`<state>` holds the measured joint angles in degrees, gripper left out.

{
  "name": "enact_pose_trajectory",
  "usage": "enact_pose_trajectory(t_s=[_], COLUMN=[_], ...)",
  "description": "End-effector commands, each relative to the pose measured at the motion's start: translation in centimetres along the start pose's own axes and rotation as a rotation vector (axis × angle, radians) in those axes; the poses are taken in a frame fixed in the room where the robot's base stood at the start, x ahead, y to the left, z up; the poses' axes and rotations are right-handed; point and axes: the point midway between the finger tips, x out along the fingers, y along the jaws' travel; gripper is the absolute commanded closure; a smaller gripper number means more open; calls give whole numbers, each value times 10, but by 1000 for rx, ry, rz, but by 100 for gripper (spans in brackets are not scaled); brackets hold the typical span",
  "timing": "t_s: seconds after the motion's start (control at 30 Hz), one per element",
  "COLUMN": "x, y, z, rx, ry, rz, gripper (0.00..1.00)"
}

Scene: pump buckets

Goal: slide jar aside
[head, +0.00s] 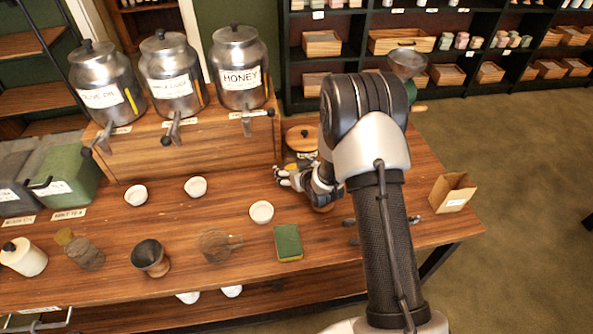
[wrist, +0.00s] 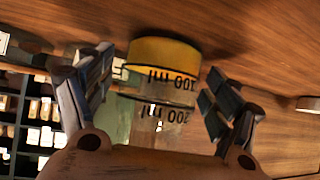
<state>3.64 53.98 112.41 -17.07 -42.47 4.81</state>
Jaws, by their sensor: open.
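My gripper (wrist: 160,92) is open, with one finger on each side of the jar and visible gaps to the glass. In the head view my gripper (head: 287,178) is at the jar's near side, and my arm hides part of the area.
Metal urns, including the honey urn (head: 239,70), stand on a wooden stand (head: 195,150) behind. A white bowl (head: 261,212) and a green sponge (head: 288,242) lie nearer. A cardboard box (head: 452,192) is at the right edge. Bare table shows left of my gripper.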

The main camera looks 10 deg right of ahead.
Motion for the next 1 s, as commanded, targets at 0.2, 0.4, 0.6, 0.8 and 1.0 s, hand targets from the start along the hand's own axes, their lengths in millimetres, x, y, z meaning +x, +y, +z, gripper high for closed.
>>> enact_pose_trajectory(t_s=[0.2,0.4,0.6,0.8,1.0], x=[-32,-76,-107,-118,-118], y=[0,1,1,0,0], z=[-1,-1,-1,0,0], rx=[1,1,0,0,0], ry=[0,1,1,0,0], rz=[1,2,1,0,0], gripper=[17,17,17,17,17])
